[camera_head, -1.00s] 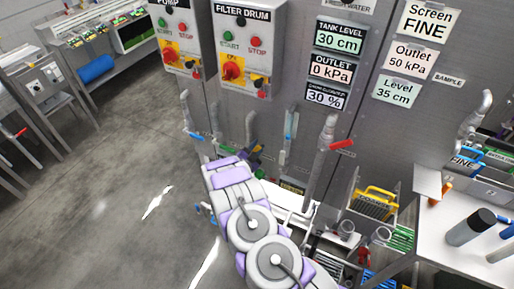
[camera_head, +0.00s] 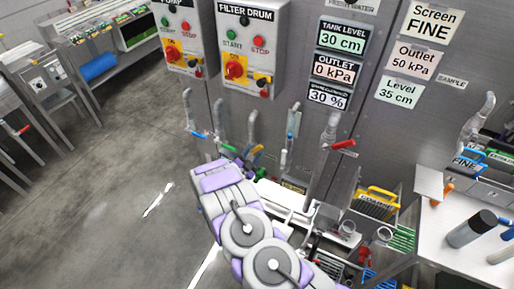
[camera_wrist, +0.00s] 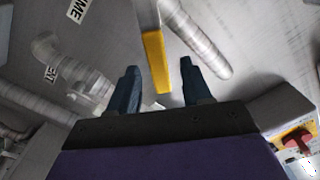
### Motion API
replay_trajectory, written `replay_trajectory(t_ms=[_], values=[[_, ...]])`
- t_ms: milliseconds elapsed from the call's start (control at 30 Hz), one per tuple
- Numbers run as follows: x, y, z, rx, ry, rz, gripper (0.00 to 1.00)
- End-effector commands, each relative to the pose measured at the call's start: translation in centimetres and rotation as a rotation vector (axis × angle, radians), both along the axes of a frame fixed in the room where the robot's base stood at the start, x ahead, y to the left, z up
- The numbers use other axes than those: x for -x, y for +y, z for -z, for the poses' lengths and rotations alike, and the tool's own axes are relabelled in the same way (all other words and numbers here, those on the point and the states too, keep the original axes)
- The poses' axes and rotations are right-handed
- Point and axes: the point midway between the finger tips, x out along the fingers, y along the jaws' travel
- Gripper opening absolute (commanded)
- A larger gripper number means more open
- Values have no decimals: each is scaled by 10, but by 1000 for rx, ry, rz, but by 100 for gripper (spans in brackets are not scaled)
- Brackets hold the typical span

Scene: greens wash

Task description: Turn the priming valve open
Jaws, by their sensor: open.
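A yellow lever handle (camera_wrist: 156,62) hangs from a grey metal stem in the wrist view, near a partly cut-off label ending in "ME" (camera_wrist: 78,10). My gripper (camera_wrist: 160,82) is open, with its two dark fingers apart. The yellow handle appears in the gap between the fingertips, with space on both sides; I cannot tell its depth relative to them. In the head view the yellow handle (camera_head: 257,150) shows low on the wall pipes, just beyond the end of my arm. My arm largely hides the gripper there.
Pipes with a blue handle (camera_head: 200,134) and a red handle (camera_head: 343,144) stand either side. Control boxes (camera_head: 249,45) hang above. A yellow-handled basket (camera_head: 378,201) and a steel table (camera_head: 432,220) are at right. Open floor (camera_head: 100,200) lies at left.

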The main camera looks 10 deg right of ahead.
Motion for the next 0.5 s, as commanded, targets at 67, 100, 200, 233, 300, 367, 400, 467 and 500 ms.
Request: replay_trajectory(t_ms=[67, 100, 200, 233, 300, 367, 400, 467, 500], values=[[16, 13, 0, 2, 4, -4, 49], [23, 19, 1, 2, 6, -5, 49], [41, 32, 1, 2, 6, -4, 49], [46, 36, 1, 1, 6, -6, 49], [58, 44, 1, 1, 4, -5, 49], [67, 51, 1, 1, 3, -4, 49], [73, 55, 1, 1, 3, -4, 49], [81, 60, 2, 1, 3, -3, 49], [85, 62, 2, 1, 4, -2, 49]])
